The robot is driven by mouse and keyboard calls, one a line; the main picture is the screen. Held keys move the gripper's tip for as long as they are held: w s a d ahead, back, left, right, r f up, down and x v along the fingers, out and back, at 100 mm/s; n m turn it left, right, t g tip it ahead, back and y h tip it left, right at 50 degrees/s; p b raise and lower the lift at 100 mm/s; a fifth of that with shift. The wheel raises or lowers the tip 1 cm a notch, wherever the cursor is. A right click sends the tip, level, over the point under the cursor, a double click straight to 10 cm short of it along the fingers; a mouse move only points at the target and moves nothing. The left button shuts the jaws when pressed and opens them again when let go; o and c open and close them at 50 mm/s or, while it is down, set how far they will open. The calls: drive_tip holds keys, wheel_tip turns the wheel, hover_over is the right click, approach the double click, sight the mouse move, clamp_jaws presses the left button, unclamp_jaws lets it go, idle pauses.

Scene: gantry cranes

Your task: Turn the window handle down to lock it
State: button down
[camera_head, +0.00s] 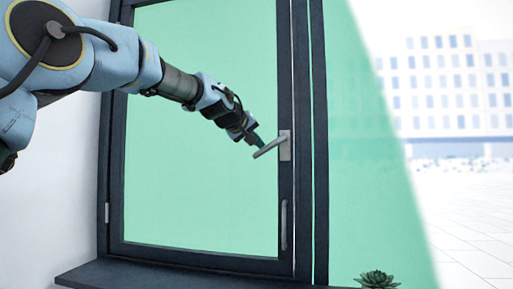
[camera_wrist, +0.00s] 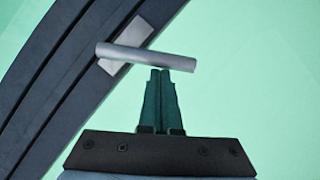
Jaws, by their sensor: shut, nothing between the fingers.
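The window handle (camera_head: 270,147) is a grey metal lever on a light plate (camera_head: 285,146) on the right side of the dark window frame. It points left and slightly downward from the plate. In the wrist view the handle (camera_wrist: 146,56) crosses just beyond my fingertips, with its plate (camera_wrist: 127,43) behind it. My gripper (camera_head: 259,143) is shut and empty, with its tips close against the upper side of the lever in the head view. The shut fingers also show in the wrist view (camera_wrist: 160,72). I cannot tell whether the tips touch the lever.
The dark window frame (camera_head: 301,120) surrounds green-tinted glass (camera_head: 200,180). A vertical pull bar (camera_head: 284,225) sits on the frame below the handle. A dark sill (camera_head: 180,276) runs along the bottom, and a small succulent plant (camera_head: 377,279) stands at the lower right.

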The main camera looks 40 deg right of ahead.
sight(260, 153)
drive_tip(key=f+n+b, duration=0.1)
drive_tip(key=b, duration=0.1)
drive_tip(key=f+n+h+b, duration=0.1)
drive_tip(key=b, duration=0.1)
drive_tip(key=f+g+b, duration=0.1)
drive_tip(key=b, duration=0.1)
drive_tip(key=shift+s+d+f+n+h, duration=0.2)
drive_tip(key=shift+s+f+n+h, duration=0.1)
drive_tip(key=shift+n, duration=0.1)
drive_tip(key=shift+s+d+f+n+g+h+b, duration=0.15)
drive_tip(key=shift+s+d+f+n+h+b, duration=0.3)
drive_tip(key=shift+n+b, duration=0.95)
drive_tip(key=shift+s+d+f+n+g+h+b, duration=0.1)
drive_tip(key=shift+s+d+f+n+h+b, duration=0.35)
drive_tip(key=shift+b, duration=1.8)
drive_tip(key=shift+s+d+f+n+g+h+b, duration=0.15)
drive_tip(key=shift+s+n+h+b, duration=0.7)
drive_tip(key=shift+b, duration=0.95)
drive_tip(key=shift+w+n+y, duration=0.2)
drive_tip(key=shift+n+y, duration=0.05)
drive_tip(key=shift+n, duration=0.05)
